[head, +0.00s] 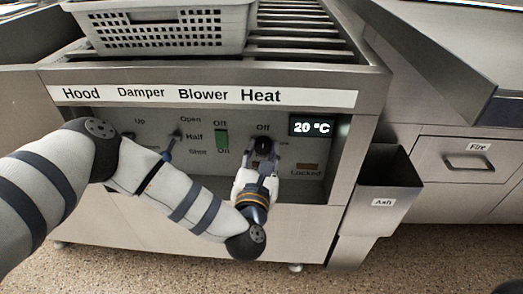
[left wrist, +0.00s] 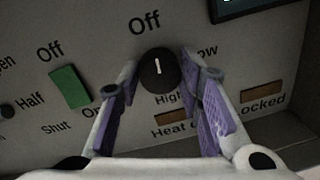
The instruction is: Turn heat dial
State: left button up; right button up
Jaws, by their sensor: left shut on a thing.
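The heat dial is a round black knob (left wrist: 158,75) under the word Off, with its white mark pointing up towards Off. In the head view the dial (head: 263,144) is partly hidden by my left gripper (head: 262,160). In the left wrist view the two purple-padded fingers of my left gripper (left wrist: 160,98) stand on either side of the dial, shut on it. The display (head: 312,126) beside the dial reads 20 °C. My right gripper is not in view.
Left of the dial are a green blower switch (head: 222,139) and a damper lever (head: 168,152). An orange-brown indicator (head: 307,166) sits above Locked. A grey perforated basket (head: 170,30) stands on the rails above. An Ash bin (head: 378,182) juts out at right.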

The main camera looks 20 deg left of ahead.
pick_arm(q)
jog(key=m, duration=0.1)
jog(key=m+p, duration=0.1)
jog(key=m, duration=0.1)
jog(key=m+p, duration=0.1)
jog(key=shift+r, duration=0.25)
jog(key=m+p, duration=0.2)
jog(key=m, duration=0.2)
jog(key=shift+d+m+g, duration=0.1)
jog(key=shift+m+g, duration=0.2)
jog(key=shift+m, duration=0.1)
jog(key=m+p, duration=0.1)
jog(key=m, duration=0.3)
jog(key=shift+w+f+y+p, duration=0.1)
jog(key=shift+y+p, duration=0.2)
jog(key=shift+p, duration=0.05)
jog(key=shift+f+m+p, duration=0.1)
jog(key=shift+m+p, duration=0.35)
jog(key=shift+m, duration=1.05)
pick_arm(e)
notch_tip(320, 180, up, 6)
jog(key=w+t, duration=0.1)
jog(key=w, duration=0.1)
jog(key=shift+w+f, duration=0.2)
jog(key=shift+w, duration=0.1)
pick_arm(q)
jog(key=o, duration=1.2)
jog(key=shift+c, duration=0.2)
jog(key=shift+f, duration=0.1)
